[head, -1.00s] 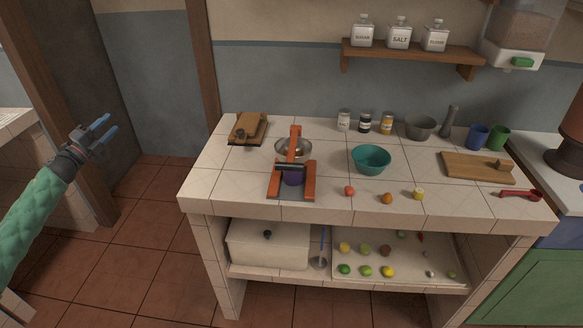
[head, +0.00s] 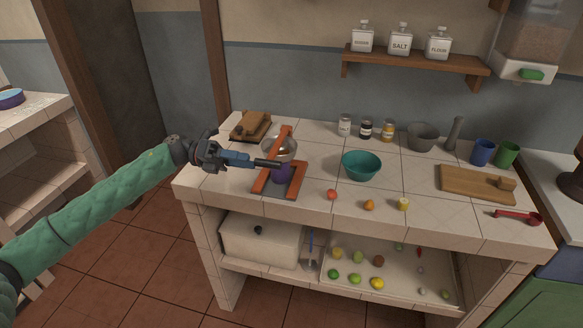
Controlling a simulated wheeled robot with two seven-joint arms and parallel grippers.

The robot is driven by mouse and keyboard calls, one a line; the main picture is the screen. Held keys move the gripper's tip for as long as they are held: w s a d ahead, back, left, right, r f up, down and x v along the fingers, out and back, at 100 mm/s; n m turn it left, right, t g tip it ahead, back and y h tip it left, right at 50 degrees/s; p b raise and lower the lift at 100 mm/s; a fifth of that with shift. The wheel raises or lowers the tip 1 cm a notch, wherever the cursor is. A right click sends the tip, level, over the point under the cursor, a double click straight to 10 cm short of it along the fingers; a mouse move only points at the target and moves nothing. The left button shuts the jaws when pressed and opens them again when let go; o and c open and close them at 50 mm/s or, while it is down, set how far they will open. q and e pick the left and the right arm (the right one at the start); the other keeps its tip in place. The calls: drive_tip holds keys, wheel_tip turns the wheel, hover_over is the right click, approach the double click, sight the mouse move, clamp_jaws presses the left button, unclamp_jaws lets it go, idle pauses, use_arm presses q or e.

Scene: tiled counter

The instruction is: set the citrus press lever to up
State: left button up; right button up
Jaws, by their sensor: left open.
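The citrus press (head: 297,183) stands on the left part of the tiled counter, with an orange frame, a metal bowl and a purple part low in the middle. Its orange arm (head: 285,133) rises at the back, and a dark handle bar (head: 268,163) shows low at the front, by my fingertips. My left gripper (head: 250,160) comes in from the left with its blue fingers open, pointing right at the handle. The fingers partly cover the press, and I cannot tell whether they touch the handle. My right gripper is not in view.
A teal bowl (head: 361,167) stands right of the press. A wooden item (head: 250,126) lies behind it to the left. Small fruits (head: 332,195) lie near the front edge. A cutting board (head: 470,182) is at the right. The counter between has free room.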

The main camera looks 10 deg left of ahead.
sight(262, 160)
use_arm(q)
drive_tip(key=d+p, duration=0.2)
drive_tip(key=d, duration=0.3)
drive_tip(key=shift+s+d+r, duration=0.1)
drive_tip(key=shift+d+r, duration=0.05)
drive_tip(key=shift+d, duration=0.15)
drive_tip(key=shift+d+f+p, duration=0.2)
drive_tip(key=shift+d+p, duration=0.15)
drive_tip(key=shift+d, duration=0.7)
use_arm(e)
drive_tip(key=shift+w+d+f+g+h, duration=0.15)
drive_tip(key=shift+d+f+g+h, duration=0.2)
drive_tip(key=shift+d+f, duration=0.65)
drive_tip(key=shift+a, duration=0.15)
use_arm(q)
clamp_jaws()
